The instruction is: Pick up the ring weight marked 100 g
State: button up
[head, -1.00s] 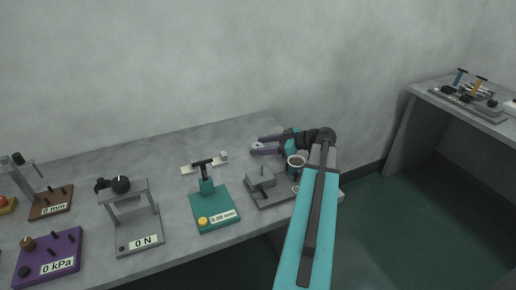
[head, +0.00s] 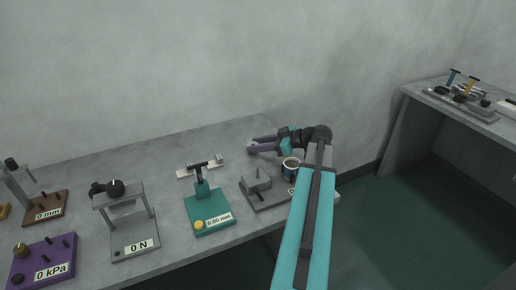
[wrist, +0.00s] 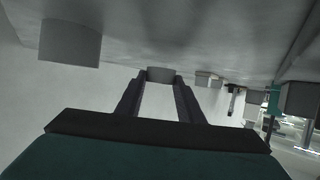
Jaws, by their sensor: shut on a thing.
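My gripper (head: 251,145), with purple fingers, is low over the back right of the bench. In the wrist view, its two dark fingers (wrist: 160,80) are shut on a small grey round weight (wrist: 160,73) at their tips. No mark can be read on it, so I cannot tell from the frames whether it says 100 g. In the head view the held weight is tiny and hard to make out. A second grey cylinder (wrist: 70,45) shows apart from the fingers at the upper left of the wrist view.
A grey fixture (head: 262,190) and a dark cup (head: 291,166) stand close in front of my arm. A teal gauge (head: 209,212), a 0 N press (head: 134,235) and a purple 0 kPa box (head: 43,262) stand to the left. Another bench (head: 440,98) is at the right.

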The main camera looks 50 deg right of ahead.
jog(key=shift+r, duration=4.3)
jog(key=shift+s+f, duration=0.1)
